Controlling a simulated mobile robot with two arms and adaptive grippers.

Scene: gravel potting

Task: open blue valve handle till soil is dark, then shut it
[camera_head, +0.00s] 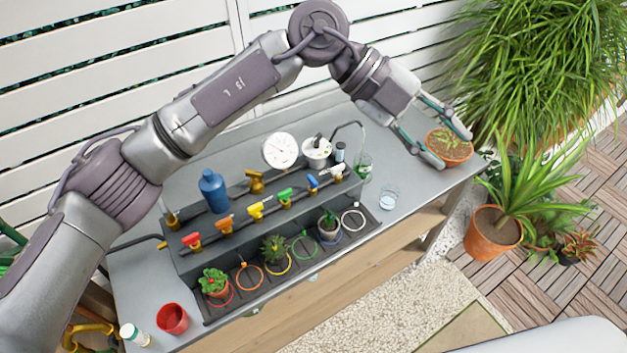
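The blue valve handle (312,182) sits on the dark pipe behind the trays, between the green valve handle (285,194) and the white valve handle (338,171). In front of it, a small grey pot with a plant (329,229) stands at the blue ring (337,242); its soil is too small to judge. My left gripper (452,151) is open, well to the right of the valves, with its fingers spread over the terracotta pot with a sprout (450,154) at the bench's right end. I cannot tell whether they touch it. My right gripper is not in view.
Red (192,241), orange (225,223) and yellow (257,210) handles line the pipe to the left. A red cup (172,319) stands front left.

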